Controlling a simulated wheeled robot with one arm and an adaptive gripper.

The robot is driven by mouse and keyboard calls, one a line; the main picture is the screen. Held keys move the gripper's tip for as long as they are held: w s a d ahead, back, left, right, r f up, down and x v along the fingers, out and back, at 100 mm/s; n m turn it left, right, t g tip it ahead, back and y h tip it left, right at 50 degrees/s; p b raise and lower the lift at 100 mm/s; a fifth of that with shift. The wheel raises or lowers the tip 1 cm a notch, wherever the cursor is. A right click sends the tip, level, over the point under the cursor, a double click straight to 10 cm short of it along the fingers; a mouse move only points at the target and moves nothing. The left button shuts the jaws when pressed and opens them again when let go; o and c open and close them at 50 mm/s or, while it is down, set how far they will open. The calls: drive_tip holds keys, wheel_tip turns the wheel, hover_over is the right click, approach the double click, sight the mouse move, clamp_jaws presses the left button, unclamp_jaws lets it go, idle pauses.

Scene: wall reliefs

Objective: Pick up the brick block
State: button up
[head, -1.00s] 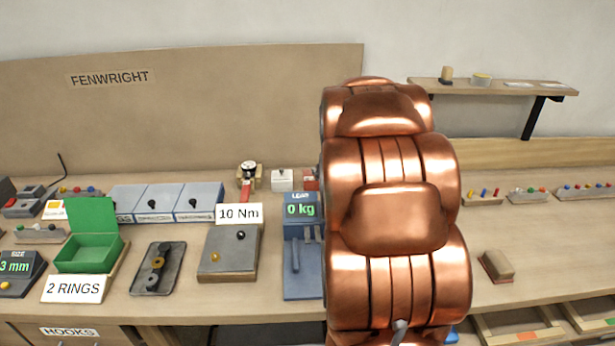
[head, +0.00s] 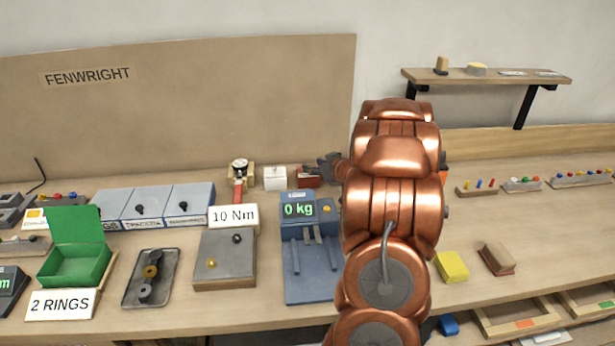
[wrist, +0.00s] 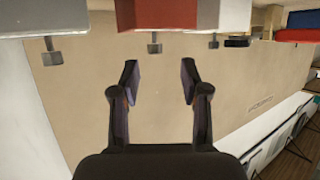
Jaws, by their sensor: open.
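A block with a tan top and reddish-brown sides (head: 497,258) lies on the right part of the bench in the head view. It is the thing that looks most like the brick block, though I cannot be sure. My gripper (head: 326,167) is behind my copper arm, near the back of the bench, well to the left of and beyond that block. In the wrist view my gripper (wrist: 158,78) is open, with nothing between its fingers. I cannot make out the tan and reddish block in the wrist view.
A yellow block (head: 452,266) lies just left of the tan and reddish block. Wooden trays (head: 518,315) are below, at the front edge. A blue scale (head: 310,270) stands left of my arm. A red box (head: 308,178) is close to my gripper. A shelf (head: 485,77) hangs above.

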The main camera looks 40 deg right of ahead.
drive_tip(key=shift+d+p+x, duration=0.15)
drive_tip(key=shift+p+x, duration=0.25)
drive_tip(key=shift+x, duration=0.95)
drive_tip(key=shift+d+p+x, duration=0.15)
drive_tip(key=shift+p+x, duration=0.25)
drive_tip(key=shift+x, duration=1)
drive_tip(key=shift+s+f, duration=0.1)
drive_tip(key=shift+f, duration=0.05)
drive_tip(key=shift+c, duration=0.2)
clamp_jaws()
